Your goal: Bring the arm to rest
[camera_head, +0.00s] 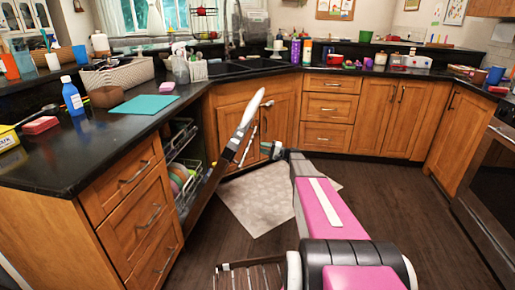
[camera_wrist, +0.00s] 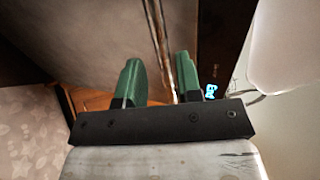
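My gripper (camera_head: 268,148) is in the middle of the head view, low in front of the wooden cabinet doors below the sink. It is small and partly hidden there. In the wrist view its two green fingers (camera_wrist: 158,82) stand apart, with nothing clearly held between them. A thin brown edge shows beyond the gap; I cannot tell how close it is. My pink arm reaches forward from the bottom right of the head view.
An open rack with dishes (camera_head: 182,175) stands out from the left counter (camera_head: 95,150), close to my arm's left. A pale mat (camera_head: 262,195) lies on the floor under the gripper. Wooden drawers (camera_head: 328,110) stand behind. The dark floor (camera_head: 400,215) at right is clear, up to an oven (camera_head: 490,180).

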